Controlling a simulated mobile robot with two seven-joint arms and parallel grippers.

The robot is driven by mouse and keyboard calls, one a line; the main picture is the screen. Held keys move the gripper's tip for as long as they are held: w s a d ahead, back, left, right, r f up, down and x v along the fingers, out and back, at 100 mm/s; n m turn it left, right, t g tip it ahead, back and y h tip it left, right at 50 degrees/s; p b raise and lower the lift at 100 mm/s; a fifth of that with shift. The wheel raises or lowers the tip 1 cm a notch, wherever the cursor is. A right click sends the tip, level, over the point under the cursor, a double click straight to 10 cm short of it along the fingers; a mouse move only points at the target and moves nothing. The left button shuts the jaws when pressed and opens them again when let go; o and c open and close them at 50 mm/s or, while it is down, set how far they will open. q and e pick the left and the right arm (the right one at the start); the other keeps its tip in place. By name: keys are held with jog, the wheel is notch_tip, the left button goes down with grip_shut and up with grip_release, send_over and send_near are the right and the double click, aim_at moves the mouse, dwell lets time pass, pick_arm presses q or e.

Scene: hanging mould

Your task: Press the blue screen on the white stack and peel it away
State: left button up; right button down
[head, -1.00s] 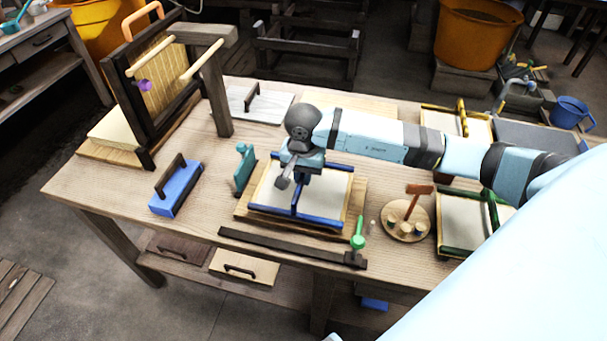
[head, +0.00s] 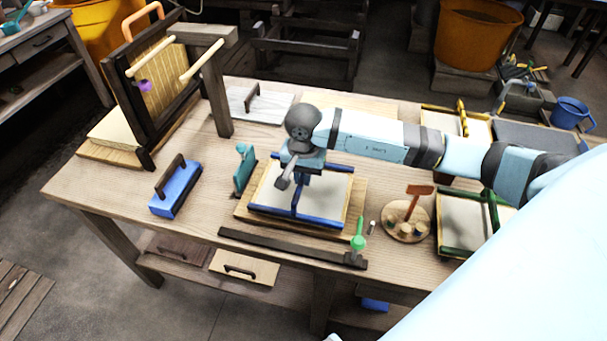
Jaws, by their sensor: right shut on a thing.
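The blue screen (head: 328,221), a blue frame with a bar across its middle, lies flat over the white stack on a wooden board (head: 242,217) at the middle of the table. The pale sheet area (head: 272,195) shows inside the frame. My right gripper (head: 300,185) comes down from above onto the screen's middle bar and is shut on it. The fingertips are mostly hidden by the wrist. I cannot tell whether the screen touches the stack all round. My left gripper is not in view.
A blue block with a handle (head: 178,192) and a teal tool (head: 244,172) stand left of the stack. A dark bar (head: 285,246) lies in front. A round stand (head: 405,222) and a green-framed screen (head: 467,252) are right. A tall dark frame (head: 150,100) stands back left.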

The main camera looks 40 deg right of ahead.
jog(key=shift+s+f, duration=0.1)
jog(key=shift+s, duration=0.05)
jog(key=shift+r+p, duration=1)
jog(key=shift+r, duration=1.15)
jog(key=shift+r+p, duration=1)
jog(key=shift+r, duration=1.65)
